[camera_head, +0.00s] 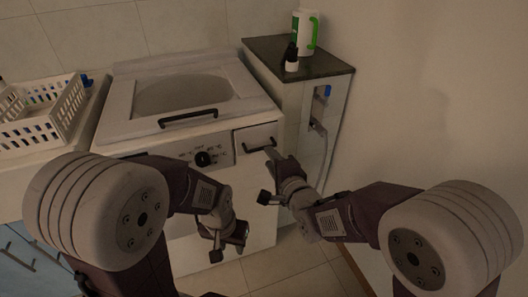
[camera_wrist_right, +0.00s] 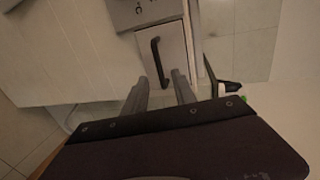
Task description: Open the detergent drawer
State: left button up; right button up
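The detergent drawer (camera_head: 255,134) is a pale front panel at the upper right of the washing machine (camera_head: 175,125), with a black bar handle (camera_head: 260,146). The drawer appears closed. The drawer front (camera_wrist_right: 173,45) and its handle (camera_wrist_right: 157,62) also show in the right wrist view. My right gripper (camera_head: 268,177) is open and empty, in front of and just below the drawer. In its wrist view the handle's lower end lies between the lines of the two fingers; contact cannot be told. My left gripper (camera_head: 229,246) is open and empty, low in front of the machine.
A dial (camera_head: 204,159) sits left of the drawer. The top lid has its own black handle (camera_head: 188,118). A dark-topped cabinet (camera_head: 325,66) stands right of the machine, bearing a white-green jug (camera_head: 304,32) and small bottle (camera_head: 291,62). A white basket (camera_head: 40,113) is at left.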

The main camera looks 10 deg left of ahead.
aim_at(252, 139)
jog(key=b+x, duration=0.1)
jog(key=x, duration=0.6)
jog(key=shift+w+a+f, duration=0.1)
grip_shut()
dwell(1.1)
